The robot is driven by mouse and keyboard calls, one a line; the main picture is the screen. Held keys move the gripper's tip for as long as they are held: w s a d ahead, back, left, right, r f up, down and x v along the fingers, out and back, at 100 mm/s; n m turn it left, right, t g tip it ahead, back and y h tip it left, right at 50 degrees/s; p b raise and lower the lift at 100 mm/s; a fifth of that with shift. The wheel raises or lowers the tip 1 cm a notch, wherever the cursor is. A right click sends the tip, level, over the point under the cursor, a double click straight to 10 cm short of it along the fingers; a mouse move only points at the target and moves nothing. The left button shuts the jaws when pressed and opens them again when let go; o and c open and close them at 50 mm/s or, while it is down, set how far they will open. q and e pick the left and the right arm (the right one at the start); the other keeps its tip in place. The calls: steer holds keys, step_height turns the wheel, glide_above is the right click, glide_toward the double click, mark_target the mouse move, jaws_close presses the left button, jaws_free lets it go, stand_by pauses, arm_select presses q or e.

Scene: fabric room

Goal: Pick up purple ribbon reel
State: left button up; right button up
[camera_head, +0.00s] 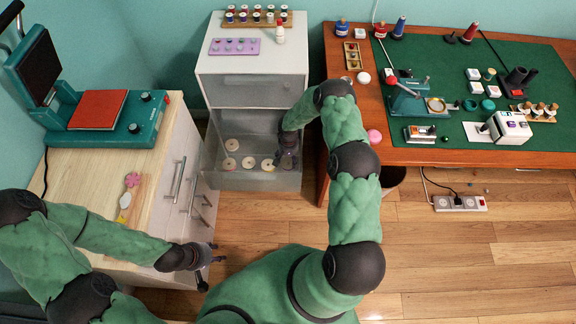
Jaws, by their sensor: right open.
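My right gripper (288,163) reaches down over the right part of the open lower drawer (215,180) of the white cabinet. It is open, and I see nothing held in it. Several pale round reels with small dark centres lie in the drawer, one (248,162) near the middle and one (268,165) right beside the gripper. I cannot make out a purple reel among them; the gripper and arm hide part of the drawer. My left gripper (214,253) is beside the wooden cabinet at lower left, with no object visible in it; its fingers are too small to read.
A purple tray (235,46) and a rack of spools (257,18) stand on the white cabinet (210,62). A heat press (105,115) sits on the wooden cabinet at left. The desk (400,155) at right holds many small tools. Floor in front is clear.

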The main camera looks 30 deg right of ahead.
mark_target(288, 162)
step_height(288, 162, down, 4)
steer(key=shift+a+b, duration=0.15)
steer(key=shift+b, duration=0.6)
steer(key=shift+r, duration=0.1)
steer(key=shift+s, duration=0.1)
steer(key=c, duration=0.6)
